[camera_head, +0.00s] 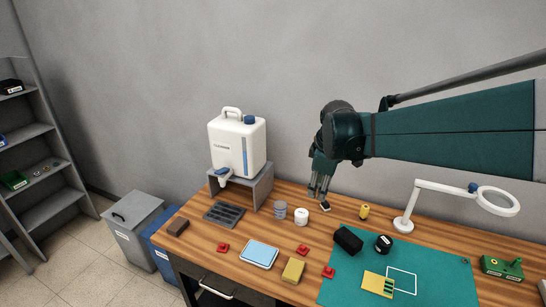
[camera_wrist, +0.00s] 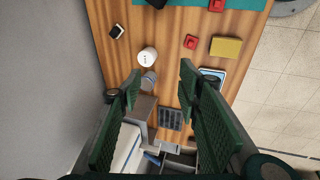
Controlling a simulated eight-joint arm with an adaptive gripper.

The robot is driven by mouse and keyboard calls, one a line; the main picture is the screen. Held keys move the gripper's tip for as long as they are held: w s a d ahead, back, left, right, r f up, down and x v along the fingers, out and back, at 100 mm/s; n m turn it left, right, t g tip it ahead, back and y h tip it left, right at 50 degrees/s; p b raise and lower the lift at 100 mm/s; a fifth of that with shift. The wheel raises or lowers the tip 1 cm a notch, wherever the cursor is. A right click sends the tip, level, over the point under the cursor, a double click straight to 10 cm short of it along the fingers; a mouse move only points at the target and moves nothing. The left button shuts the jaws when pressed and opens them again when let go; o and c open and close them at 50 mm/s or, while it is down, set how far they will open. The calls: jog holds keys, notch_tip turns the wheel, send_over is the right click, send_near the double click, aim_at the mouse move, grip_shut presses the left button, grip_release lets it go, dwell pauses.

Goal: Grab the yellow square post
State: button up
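I cannot make out for sure which yellow thing is the square post. A small yellow piece (camera_head: 364,211) stands on the wooden table left of the magnifier lamp; its shape is too small to tell. A thick yellow block (camera_head: 292,270) lies near the front edge; it also shows in the wrist view (camera_wrist: 226,47). A flat yellow plate (camera_head: 374,283) lies on the green mat. My gripper (camera_head: 319,194) hangs over the back of the table, left of the small yellow piece. In the wrist view my gripper's fingers (camera_wrist: 160,70) are wide apart with nothing held between them.
A white jar (camera_head: 301,217) and grey cup (camera_head: 281,210) stand near my gripper. A cleaner jug (camera_head: 238,143) sits on a grey stand at left. Several red pieces (camera_head: 303,251), a blue tray (camera_head: 259,253), black items (camera_head: 347,240) and a lamp (camera_head: 404,223) occupy the table.

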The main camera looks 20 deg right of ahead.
jog(key=w+d+f+n+g, duration=0.1)
jog(key=w+d+f+n, duration=0.2)
jog(key=d, duration=0.5)
jog(key=w+d+f+n+g, duration=0.1)
jog(key=w+d+f+n, duration=0.15)
jog(key=d+f, duration=0.4)
jog(key=n+g+y, duration=0.1)
jog(key=n, duration=0.2)
send_over(366, 207)
jog(key=f, duration=1)
jog(key=shift+w+a+f, duration=0.1)
jog(key=shift+w+a, duration=0.05)
jog(key=shift+a, duration=0.1)
jog(key=shift+d+f+n, duration=0.25)
jog(key=shift+f, duration=1.3)
jog(key=shift+f+b, duration=0.3)
jog(key=shift+f, duration=2.3)
jog(key=c, duration=1)
